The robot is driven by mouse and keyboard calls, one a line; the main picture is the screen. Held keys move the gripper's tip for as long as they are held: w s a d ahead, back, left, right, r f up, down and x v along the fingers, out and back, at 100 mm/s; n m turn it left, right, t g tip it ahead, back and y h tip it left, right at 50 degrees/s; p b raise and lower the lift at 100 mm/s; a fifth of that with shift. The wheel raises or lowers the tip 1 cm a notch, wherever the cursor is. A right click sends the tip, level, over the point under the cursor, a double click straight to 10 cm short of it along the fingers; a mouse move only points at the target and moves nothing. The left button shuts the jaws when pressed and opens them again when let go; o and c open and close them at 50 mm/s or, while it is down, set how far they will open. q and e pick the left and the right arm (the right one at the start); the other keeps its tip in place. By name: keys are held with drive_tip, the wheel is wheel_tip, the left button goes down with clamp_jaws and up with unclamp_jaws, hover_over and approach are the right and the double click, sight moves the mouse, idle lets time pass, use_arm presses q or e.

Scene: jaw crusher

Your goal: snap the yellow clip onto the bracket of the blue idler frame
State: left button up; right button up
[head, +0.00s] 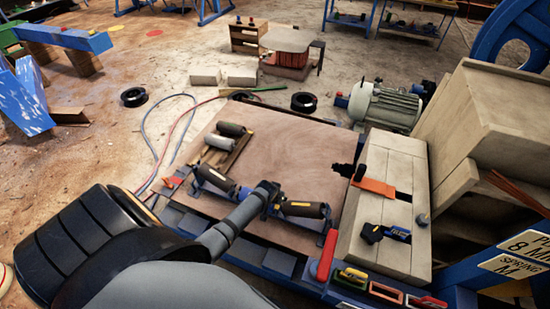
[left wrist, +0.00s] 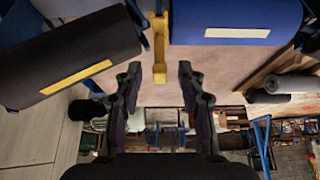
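The blue idler frame (head: 265,213) lies on the brown board, with a dark roller (head: 303,209) on its right and another roller (head: 214,179) on its left. In the left wrist view a dark roller with a yellow stripe (left wrist: 70,58) and a blue roller (left wrist: 236,20) flank a gap. The yellow clip (left wrist: 160,48) shows upright in that gap. My left gripper (left wrist: 158,73) is open, its fingertips on either side of the clip's lower end and apart from it. In the head view the left gripper (head: 264,192) covers the frame's middle and hides the clip. My right gripper is not in view.
Loose rollers (head: 224,140) lie on the brown board (head: 300,150) behind the frame. An orange piece (head: 374,187) and a blue-black tool (head: 385,234) lie on the pale planks (head: 400,165) at right. A red-handled tool (head: 323,257) stands at the front edge. The board's back half is mostly clear.

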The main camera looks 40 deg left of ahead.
use_arm(q)
drive_tip(key=v, duration=1)
drive_tip(key=shift+f, duration=0.1)
drive_tip(key=shift+c, duration=0.5)
